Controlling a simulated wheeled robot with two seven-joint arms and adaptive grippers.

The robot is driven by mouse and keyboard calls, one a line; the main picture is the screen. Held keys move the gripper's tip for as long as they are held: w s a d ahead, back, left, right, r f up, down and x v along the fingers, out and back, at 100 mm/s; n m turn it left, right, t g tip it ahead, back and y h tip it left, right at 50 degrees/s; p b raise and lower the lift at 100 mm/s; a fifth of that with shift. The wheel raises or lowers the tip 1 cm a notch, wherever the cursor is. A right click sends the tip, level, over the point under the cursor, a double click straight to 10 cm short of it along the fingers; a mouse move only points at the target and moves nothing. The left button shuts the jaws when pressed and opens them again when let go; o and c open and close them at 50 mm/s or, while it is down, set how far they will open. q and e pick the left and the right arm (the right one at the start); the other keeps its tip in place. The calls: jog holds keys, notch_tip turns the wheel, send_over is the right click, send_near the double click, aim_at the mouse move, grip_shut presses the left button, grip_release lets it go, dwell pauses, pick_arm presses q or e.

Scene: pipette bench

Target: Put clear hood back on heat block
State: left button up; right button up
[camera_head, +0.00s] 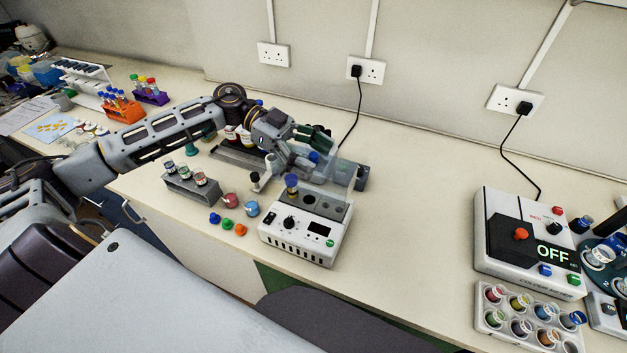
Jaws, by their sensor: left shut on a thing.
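The heat block (300,243) is a white box with a black dial, a small dark display and a grey top, near the bench's front edge. A blue-capped tube (291,186) stands upright in its top; other wells look empty. The clear hood (338,175) is a see-through box at the rear of the block, held by my left gripper (308,152). The gripper is shut on the hood's upper left part, and its fingers partly hide the grip. I cannot tell whether the hood's lower edge touches the block. My right gripper is out of view.
A grey rack (192,190) with several vials stands left of the block. Loose coloured caps (228,223) lie beside the block. A long dark-grey tray (237,160) lies behind. A white OFF-display device (530,245) stands far right. The bench between is clear.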

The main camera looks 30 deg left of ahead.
pick_arm(q)
notch_tip(320, 180, down, 3)
jog(key=shift+f, duration=0.15)
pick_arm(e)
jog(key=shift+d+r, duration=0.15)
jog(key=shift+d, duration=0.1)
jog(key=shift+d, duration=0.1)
pick_arm(q)
jog(key=shift+f, duration=1.85)
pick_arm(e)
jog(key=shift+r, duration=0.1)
pick_arm(q)
jog(key=shift+f, duration=0.1)
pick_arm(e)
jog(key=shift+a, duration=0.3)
